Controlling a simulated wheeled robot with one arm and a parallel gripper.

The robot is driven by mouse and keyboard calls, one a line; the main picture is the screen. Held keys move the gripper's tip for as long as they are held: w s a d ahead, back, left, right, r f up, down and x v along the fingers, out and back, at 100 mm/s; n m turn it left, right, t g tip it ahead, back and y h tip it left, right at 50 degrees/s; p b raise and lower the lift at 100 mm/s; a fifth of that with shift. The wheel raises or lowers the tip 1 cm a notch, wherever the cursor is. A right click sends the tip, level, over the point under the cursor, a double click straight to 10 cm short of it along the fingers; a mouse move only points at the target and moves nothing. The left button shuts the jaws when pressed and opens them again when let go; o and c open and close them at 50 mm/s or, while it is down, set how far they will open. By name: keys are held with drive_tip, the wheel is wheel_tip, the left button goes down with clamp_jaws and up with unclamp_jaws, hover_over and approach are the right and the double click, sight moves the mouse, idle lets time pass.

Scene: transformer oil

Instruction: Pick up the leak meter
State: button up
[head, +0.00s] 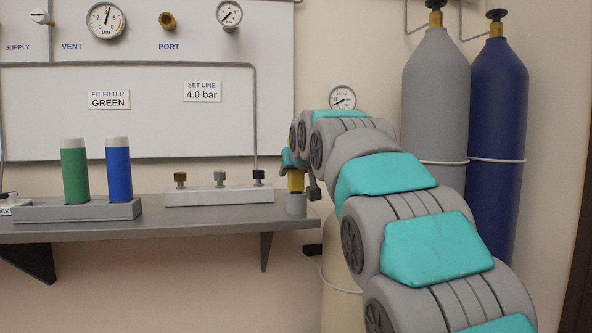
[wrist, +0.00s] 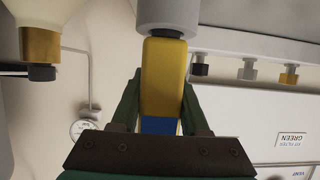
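The leak meter is a yellow block (wrist: 163,80) with a blue band, in the middle of the wrist view. Its far end meets a grey cylindrical holder (wrist: 168,15). In the head view the yellow meter (head: 296,181) stands upright over the grey holder (head: 296,204) at the shelf's right end. My gripper (wrist: 162,92) has its dark green fingers on both sides of the meter, with no clear gap, so it looks shut on it. In the head view my gripper (head: 293,164) is partly hidden by my arm.
The grey shelf (head: 150,232) carries a rack (head: 35,214) with a green filter (head: 75,172) and a blue filter (head: 118,170), and a block with several fittings (head: 220,195). Grey (head: 436,95) and blue (head: 497,130) gas cylinders stand at the right.

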clamp_jaws()
drive_tip(key=shift+r, duration=0.15)
idle(0.4)
wheel_tip(320, 180, up, 10)
drive_tip(key=p, duration=0.3)
drive_tip(key=shift+p, duration=0.3)
idle(0.5)
idle(0.3)
